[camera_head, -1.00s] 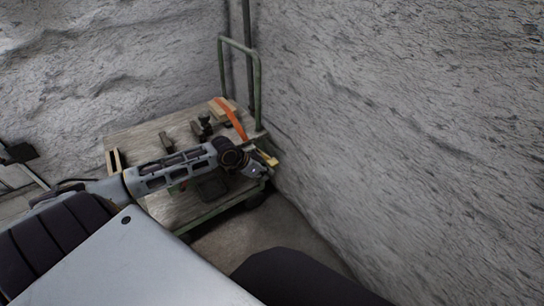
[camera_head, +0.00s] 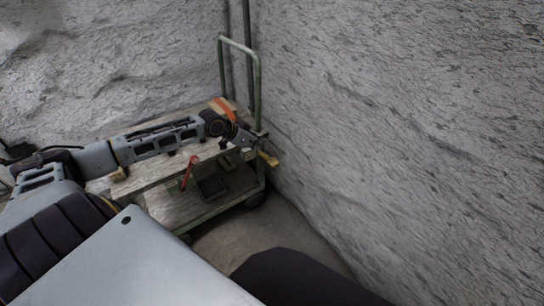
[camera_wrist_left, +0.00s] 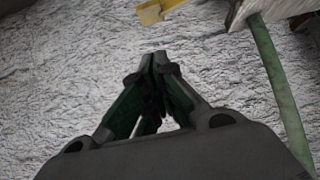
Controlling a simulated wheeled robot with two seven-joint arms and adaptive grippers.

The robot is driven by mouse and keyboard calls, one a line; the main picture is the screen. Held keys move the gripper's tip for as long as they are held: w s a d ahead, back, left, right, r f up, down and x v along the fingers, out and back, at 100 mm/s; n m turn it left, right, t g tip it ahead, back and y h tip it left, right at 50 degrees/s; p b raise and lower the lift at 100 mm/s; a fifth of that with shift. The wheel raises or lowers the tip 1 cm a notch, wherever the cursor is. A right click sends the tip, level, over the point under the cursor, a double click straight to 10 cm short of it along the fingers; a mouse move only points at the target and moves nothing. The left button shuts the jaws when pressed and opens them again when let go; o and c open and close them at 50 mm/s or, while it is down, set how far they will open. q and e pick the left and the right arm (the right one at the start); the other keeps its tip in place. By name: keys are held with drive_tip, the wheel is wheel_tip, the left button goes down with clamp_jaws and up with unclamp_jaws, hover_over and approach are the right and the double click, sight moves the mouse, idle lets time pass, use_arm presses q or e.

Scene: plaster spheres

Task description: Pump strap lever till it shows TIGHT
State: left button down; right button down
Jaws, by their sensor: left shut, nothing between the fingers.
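An orange strap (camera_head: 225,106) lies over the far end of the trolley top, partly hidden by my left arm. A red-handled lever (camera_head: 190,170) stands at the trolley's near side. I cannot tell which part is the strap lever, and no TIGHT marking is readable. My left gripper (camera_head: 254,153) is at the trolley's right end, beside a yellow piece (camera_head: 268,159). In the left wrist view the gripper (camera_wrist_left: 159,58) has its fingertips together and empty, and the yellow piece (camera_wrist_left: 157,11) is beyond them, apart. My right gripper is not in view.
The wooden-topped trolley (camera_head: 155,172) has a green push handle (camera_head: 257,85) at its far right end and a lower shelf (camera_head: 185,208). A dark tray (camera_head: 211,187) is at its near side. A rough grey wall (camera_head: 400,130) stands close on the right.

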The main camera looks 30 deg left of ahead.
sight(272, 162)
use_arm(q)
drive_tip(key=shift+w+f, duration=0.1)
drive_tip(key=shift+f, duration=0.1)
